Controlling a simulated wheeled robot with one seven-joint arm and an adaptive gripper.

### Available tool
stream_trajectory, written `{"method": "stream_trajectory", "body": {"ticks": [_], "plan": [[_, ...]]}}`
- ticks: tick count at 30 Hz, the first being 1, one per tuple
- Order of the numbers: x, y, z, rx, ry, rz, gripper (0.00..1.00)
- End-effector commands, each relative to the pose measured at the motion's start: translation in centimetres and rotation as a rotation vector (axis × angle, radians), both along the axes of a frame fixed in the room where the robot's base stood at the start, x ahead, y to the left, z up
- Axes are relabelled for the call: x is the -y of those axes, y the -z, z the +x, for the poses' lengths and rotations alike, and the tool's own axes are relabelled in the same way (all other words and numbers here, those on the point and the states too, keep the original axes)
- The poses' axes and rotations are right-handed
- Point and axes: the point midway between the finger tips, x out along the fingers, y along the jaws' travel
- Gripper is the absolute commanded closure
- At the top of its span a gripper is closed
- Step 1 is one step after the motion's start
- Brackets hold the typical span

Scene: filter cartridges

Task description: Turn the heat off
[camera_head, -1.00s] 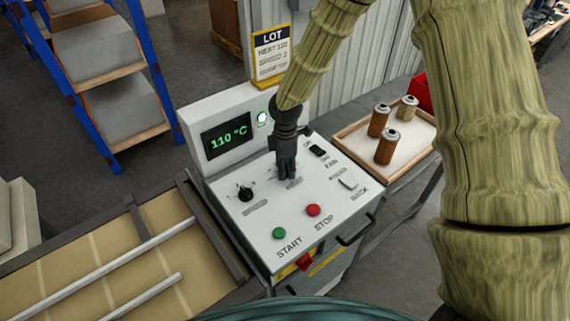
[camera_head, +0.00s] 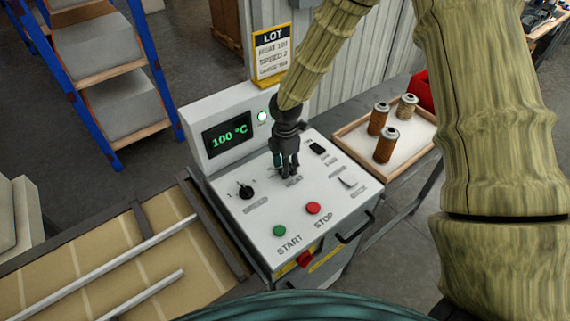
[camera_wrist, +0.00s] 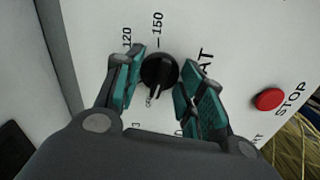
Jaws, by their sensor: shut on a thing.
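The black heat knob (camera_wrist: 158,72) sits between my gripper's fingers (camera_wrist: 160,90) in the wrist view, with "120" and "150" marks around it and part of a label ending in "AT" beside it. My gripper (camera_head: 287,168) is shut on the knob, pointing down on the white control panel (camera_head: 325,195). The knob is mostly hidden by my gripper in the head view. The display (camera_head: 228,136) reads 100 °C in green, and a green light (camera_head: 262,116) glows beside it.
Another black knob (camera_head: 246,191), a green START button (camera_head: 279,230), a red STOP button (camera_head: 313,208) and a black switch (camera_head: 317,147) are on the panel. A tray (camera_head: 352,148) with three filter cartridges stands at the right. A LOT sign (camera_head: 271,54) stands behind.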

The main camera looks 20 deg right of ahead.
Motion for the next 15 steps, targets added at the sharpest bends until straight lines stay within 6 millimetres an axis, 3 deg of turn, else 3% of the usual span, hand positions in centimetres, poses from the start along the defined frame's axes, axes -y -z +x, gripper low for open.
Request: {"method": "stream_trajectory", "body": {"ticks": [4,5,8,15], "plan": [[-0.03,0.23,-0.29,-0.006,0.0,0.0,0.85],[-0.02,0.23,-0.3,-0.006,0.0,0.0,0.55],[-0.01,0.19,-0.25,-0.005,0.0,0.0,0.38],[0.0,0.09,-0.11,-0.002,0.001,0.0,0.38]]}}
